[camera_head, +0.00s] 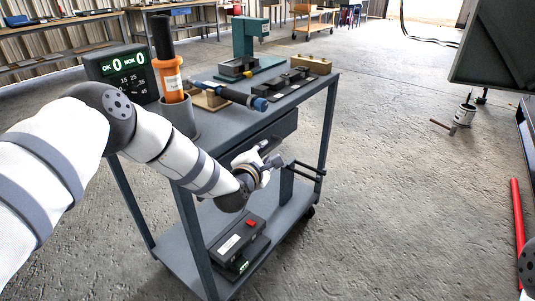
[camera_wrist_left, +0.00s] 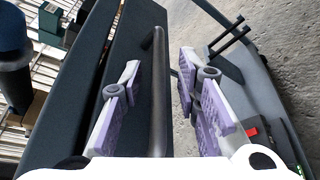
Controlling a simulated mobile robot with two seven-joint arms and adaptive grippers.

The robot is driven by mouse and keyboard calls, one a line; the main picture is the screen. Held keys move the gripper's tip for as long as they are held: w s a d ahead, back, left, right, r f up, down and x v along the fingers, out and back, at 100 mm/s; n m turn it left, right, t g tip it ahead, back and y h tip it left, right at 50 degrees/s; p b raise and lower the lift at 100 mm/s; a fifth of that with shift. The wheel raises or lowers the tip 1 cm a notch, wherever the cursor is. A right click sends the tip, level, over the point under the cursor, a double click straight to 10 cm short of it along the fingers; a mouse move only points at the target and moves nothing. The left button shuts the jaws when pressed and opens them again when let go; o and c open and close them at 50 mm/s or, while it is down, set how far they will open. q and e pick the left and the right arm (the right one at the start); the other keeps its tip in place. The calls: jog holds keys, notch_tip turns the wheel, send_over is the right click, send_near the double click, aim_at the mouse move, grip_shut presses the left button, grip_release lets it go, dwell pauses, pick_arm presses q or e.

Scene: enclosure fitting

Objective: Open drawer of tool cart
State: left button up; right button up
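The grey tool cart (camera_head: 335,76) stands in the middle of the head view. Its dark drawer (camera_head: 284,127) sits under the top and appears closed. In the left wrist view the drawer front (camera_wrist_left: 128,48) lies on the left, with a dark bar handle (camera_wrist_left: 158,95) standing off it. My left gripper (camera_head: 270,156) is at the drawer's front side. In the left wrist view its purple-padded fingers (camera_wrist_left: 160,72) are open, one on each side of the handle, with visible gaps. The head view largely hides the handle behind the gripper. My right gripper is out of view.
The cart top carries an orange-and-black tool (camera_head: 172,82) in a holder, a counter display (camera_head: 122,72), a blue-ended tool (camera_head: 240,97) and a green press (camera_head: 248,45). A dark box (camera_head: 238,243) lies on the lower shelf. Dark rods (camera_head: 306,168) protrude nearby.

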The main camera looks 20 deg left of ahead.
pick_arm(q)
jog(key=shift+w, duration=0.3)
grip_shut()
jog(key=shift+d, duration=0.1)
